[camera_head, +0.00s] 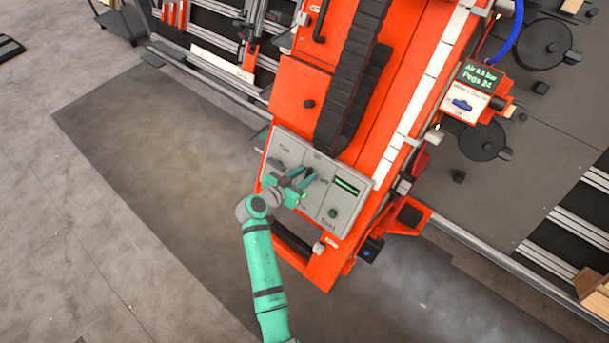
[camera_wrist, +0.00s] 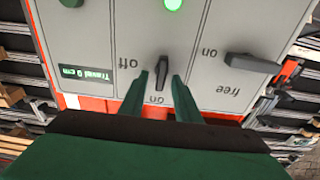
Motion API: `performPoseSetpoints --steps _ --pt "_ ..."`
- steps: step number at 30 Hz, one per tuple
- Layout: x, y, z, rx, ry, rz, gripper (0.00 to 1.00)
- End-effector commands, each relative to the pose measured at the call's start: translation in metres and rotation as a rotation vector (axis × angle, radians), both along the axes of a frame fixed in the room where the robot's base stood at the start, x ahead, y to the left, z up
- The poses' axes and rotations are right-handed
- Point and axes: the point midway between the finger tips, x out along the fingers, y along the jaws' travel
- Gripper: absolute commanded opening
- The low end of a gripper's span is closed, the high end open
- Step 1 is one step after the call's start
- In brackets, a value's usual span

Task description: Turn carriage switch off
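The grey control panel (camera_head: 348,207) sits on the orange carriage. Its middle black knob (camera_wrist: 161,71) has the labels "off" and "on" beside it; the carriage name is not readable. In the wrist view the knob stands lengthwise in the picture, its lower end toward "on". My gripper (camera_wrist: 160,76) has its two green fingers apart, one on each side of this knob, with narrow gaps visible. I cannot tell whether either finger touches it. In the head view my gripper (camera_head: 307,175) is over the panel's middle and partly hides the knob.
A second black knob (camera_wrist: 252,65), marked "on" and "free", lies to the right in the wrist view. A green light (camera_wrist: 172,4) is lit. A display (camera_wrist: 87,74) reads "Travel 0 cm". A separate box with a blue knob (camera_head: 462,104) hangs right of the carriage.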

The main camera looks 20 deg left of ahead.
Motion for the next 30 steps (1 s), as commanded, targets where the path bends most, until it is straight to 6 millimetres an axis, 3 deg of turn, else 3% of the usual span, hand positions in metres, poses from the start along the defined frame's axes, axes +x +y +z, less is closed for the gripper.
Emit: performPoseSetpoints --steps 2,6,7,20,30 --pt "-0.0001 0.0 0.0001 0.0 0.0 0.0 0.3" --pt "-0.0006 0.0008 0.0001 -0.001 0.0 0.001 0.01" --pt "-0.0006 0.0008 0.0001 -0.001 0.0 0.001 0.0" --pt "-0.0001 0.0 0.0001 -0.049 0.018 0.027 0.0" --pt "0.0007 0.001 0.0001 -0.255 0.091 0.143 0.0"
